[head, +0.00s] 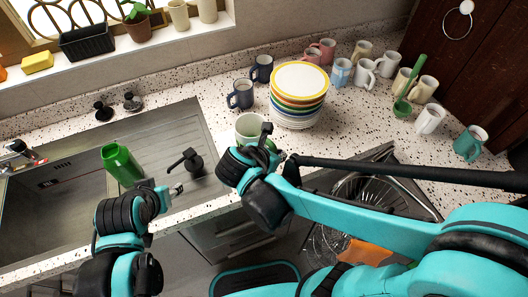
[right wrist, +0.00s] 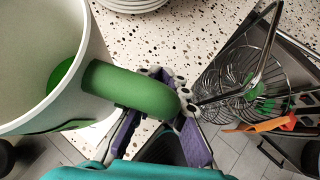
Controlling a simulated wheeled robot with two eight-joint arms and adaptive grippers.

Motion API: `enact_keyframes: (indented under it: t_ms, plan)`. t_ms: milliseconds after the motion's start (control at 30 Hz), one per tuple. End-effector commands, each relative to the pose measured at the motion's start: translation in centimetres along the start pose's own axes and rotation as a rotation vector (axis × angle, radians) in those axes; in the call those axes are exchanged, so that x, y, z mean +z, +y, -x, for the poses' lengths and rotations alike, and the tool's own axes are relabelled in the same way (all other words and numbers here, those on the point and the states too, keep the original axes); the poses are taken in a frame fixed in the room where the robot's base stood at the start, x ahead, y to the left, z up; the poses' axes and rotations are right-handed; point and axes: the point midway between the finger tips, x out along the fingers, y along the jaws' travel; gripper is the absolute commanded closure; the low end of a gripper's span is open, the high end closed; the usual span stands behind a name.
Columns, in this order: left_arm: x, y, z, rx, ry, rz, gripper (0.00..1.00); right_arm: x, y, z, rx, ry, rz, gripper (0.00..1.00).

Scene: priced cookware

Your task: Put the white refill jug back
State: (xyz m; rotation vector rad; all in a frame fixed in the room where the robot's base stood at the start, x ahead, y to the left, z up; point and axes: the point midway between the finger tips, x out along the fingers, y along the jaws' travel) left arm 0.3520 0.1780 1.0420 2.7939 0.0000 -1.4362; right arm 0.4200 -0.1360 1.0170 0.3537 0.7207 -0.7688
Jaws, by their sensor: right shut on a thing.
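The white refill jug (head: 251,127) stands at the front of the speckled counter, left of the plate stack. The right wrist view shows its pale wall (right wrist: 85,50), open top and thick green handle (right wrist: 125,90). My right gripper (head: 267,136) is at the jug's near side. In the right wrist view, its purple-lined fingers (right wrist: 160,115) are shut on the end of the green handle. The jug's base is hidden, so I cannot tell if it touches the counter. My left gripper (head: 174,190) is by the sink's front edge; its finger opening is unclear.
A stack of plates (head: 299,95) and blue mugs (head: 241,94) stand behind the jug. Several mugs line the back right. An open drawer with wire racks (right wrist: 245,80) is below the counter at the right.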

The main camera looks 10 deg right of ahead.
Motion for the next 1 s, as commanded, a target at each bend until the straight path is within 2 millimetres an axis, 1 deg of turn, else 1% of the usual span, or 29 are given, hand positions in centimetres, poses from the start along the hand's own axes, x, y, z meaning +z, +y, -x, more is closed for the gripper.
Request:
enact_keyframes:
  t_ms: [33, 100, 233, 333, 467, 733, 1000]
  plan:
    - [0.6, 0.0, -0.8, 0.0, 0.0, 0.0, 0.52, -0.4, 1.1, -1.3, -0.001, 0.0, -0.002, 1.0]
    - [0.9, 0.0, -1.4, 0.0, 0.0, 0.0, 0.52, -0.5, 2.4, -2.5, -0.001, 0.0, -0.002, 1.0]
    - [1.4, 0.0, -2.0, 0.0, 0.0, 0.0, 0.52, -0.7, 4.3, -4.2, 0.001, 0.0, 0.0, 1.0]
    - [1.6, 0.0, -2.2, 0.0, 0.0, 0.0, 0.52, -0.7, 5.1, -4.9, 0.001, 0.0, 0.0, 1.0]
    - [1.7, 0.0, -2.4, 0.0, 0.0, 0.0, 0.52, -0.8, 5.4, -5.3, 0.001, 0.0, 0.0, 1.0]
    - [2.8, 0.0, -4.0, 0.0, 0.0, 0.0, 0.52, -3.4, 5.3, -7.9, 0.001, 0.0, 0.001, 1.0]
    - [2.7, 0.0, -3.9, 0.0, 0.0, 0.0, 0.52, -3.5, 5.2, -7.8, 0.001, 0.0, 0.001, 1.0]
